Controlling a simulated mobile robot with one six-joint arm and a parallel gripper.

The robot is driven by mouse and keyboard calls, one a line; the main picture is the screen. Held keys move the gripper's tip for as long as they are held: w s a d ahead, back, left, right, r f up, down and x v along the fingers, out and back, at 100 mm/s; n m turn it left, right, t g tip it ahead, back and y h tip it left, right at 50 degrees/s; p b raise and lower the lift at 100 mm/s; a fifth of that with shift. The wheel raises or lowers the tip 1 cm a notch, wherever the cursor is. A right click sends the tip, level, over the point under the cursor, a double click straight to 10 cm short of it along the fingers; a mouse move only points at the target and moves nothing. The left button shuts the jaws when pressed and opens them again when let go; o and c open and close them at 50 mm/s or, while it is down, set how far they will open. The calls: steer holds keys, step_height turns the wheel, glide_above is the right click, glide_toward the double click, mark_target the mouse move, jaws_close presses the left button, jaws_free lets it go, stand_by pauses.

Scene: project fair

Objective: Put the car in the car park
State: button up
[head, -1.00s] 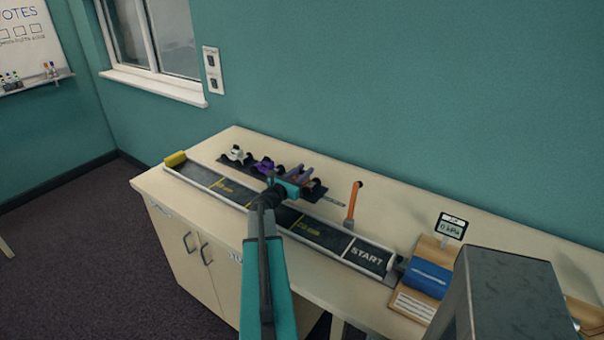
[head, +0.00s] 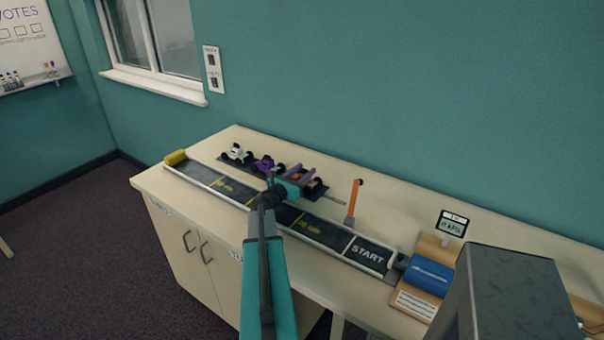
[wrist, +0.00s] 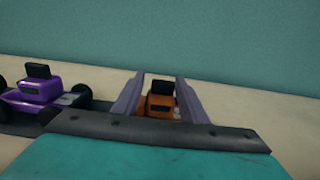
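The orange car (head: 301,178) stands at the right end of the dark car park strip (head: 327,187), beside the purple car (head: 264,164). My gripper (head: 301,173) is over it with its two fingers apart. In the wrist view the orange car (wrist: 160,103) sits between the fingers of my gripper (wrist: 160,92), one on each side, and they do not appear clamped on it. The car's lower part is hidden behind the gripper's front edge. The purple car (wrist: 42,92) stands to the left there.
A white car (head: 237,152) stands at the strip's left end. A long track (head: 315,230) with a START panel runs in front. An orange upright post (head: 353,200) stands right of the car park. A blue cylinder on a wooden base (head: 430,274) is further right. The wall is behind.

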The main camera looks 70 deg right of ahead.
steer(key=shift+w+d+f, duration=0.1)
steer(key=shift+f, duration=0.45)
steer(key=shift+r+p, duration=0.65)
steer(key=shift+r, duration=0.25)
steer(key=shift+a, duration=0.25)
steer(key=b+v, duration=0.3)
steer(key=v, duration=0.8)
steer(key=shift+w+a, duration=0.1)
steer(key=shift+a, duration=0.2)
